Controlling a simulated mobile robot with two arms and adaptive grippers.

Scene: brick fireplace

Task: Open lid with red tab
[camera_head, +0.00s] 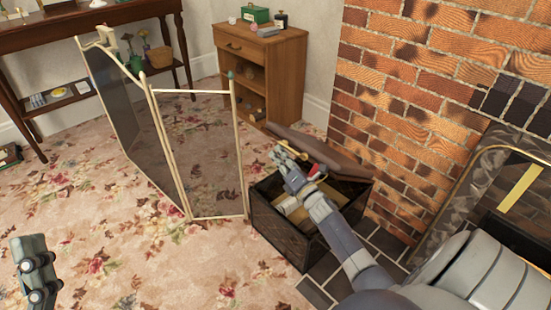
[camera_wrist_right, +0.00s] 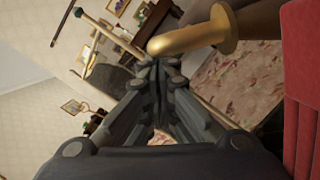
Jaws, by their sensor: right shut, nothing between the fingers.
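A dark box (camera_head: 283,228) stands by the brick wall. Its brown padded lid (camera_head: 320,148) is raised and tilted back, and the inside partly shows. A small red tab (camera_head: 312,169) shows at the lid's near side, beside my right gripper (camera_head: 285,155). A red surface, probably the tab, fills the right edge of the wrist view (camera_wrist_right: 304,85). A gold knob (camera_wrist_right: 190,34) is just beyond the fingertips there. My right gripper is shut and empty, under the lid's front side. My left gripper (camera_head: 36,270) is low at the left, away from the box; its jaw opening is unclear.
A folding fire screen (camera_head: 205,150) stands left of the box. Behind are a wooden cabinet (camera_head: 283,75) and a dark side table (camera_head: 60,30). The brick fireplace (camera_head: 430,110) closes off the right. The floral carpet (camera_head: 110,260) is clear in front.

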